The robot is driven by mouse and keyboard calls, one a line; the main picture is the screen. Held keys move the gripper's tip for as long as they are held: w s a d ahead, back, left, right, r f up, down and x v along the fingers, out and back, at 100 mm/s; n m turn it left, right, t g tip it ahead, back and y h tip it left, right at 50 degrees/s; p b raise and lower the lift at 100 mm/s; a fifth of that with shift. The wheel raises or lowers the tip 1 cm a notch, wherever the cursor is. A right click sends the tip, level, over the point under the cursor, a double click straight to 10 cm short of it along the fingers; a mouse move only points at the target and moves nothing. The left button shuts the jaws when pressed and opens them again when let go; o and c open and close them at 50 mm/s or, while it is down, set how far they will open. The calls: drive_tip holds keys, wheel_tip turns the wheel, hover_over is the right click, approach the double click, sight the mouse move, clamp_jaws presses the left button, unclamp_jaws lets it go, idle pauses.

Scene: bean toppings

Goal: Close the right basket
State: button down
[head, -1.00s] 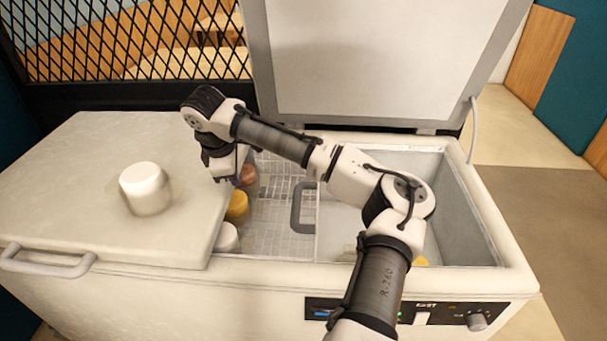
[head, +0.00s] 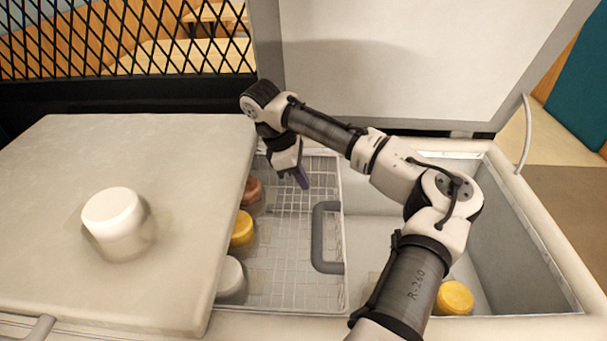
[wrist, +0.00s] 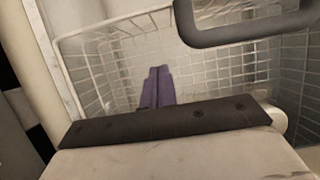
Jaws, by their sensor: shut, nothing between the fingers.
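A white wire basket (head: 290,278) sits inside the open half of a chest freezer, with a grey U-shaped handle (head: 318,238) on its right side. In the wrist view the basket mesh (wrist: 218,68) lies beyond and below my fingers, and the handle (wrist: 235,36) crosses the upper right. My gripper (head: 304,184) has purple fingers, shut and empty, pointing down over the back part of the basket, left of and behind the handle. In the wrist view the closed fingertips (wrist: 158,72) are apart from the handle. Whether they touch the mesh, I cannot tell.
Brown (head: 252,192), yellow (head: 241,230) and white (head: 232,280) jars stand along the basket's left side. A yellow-lidded jar (head: 455,297) stands in the right compartment. A flat left lid (head: 60,200) bears a white jar (head: 112,222). The raised lid (head: 400,60) stands behind.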

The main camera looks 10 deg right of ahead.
drive_tip(key=s+d+f+p, duration=0.1)
drive_tip(key=d+f, duration=0.5)
drive_tip(key=shift+d, duration=0.15)
drive_tip(key=shift+s+f, duration=0.1)
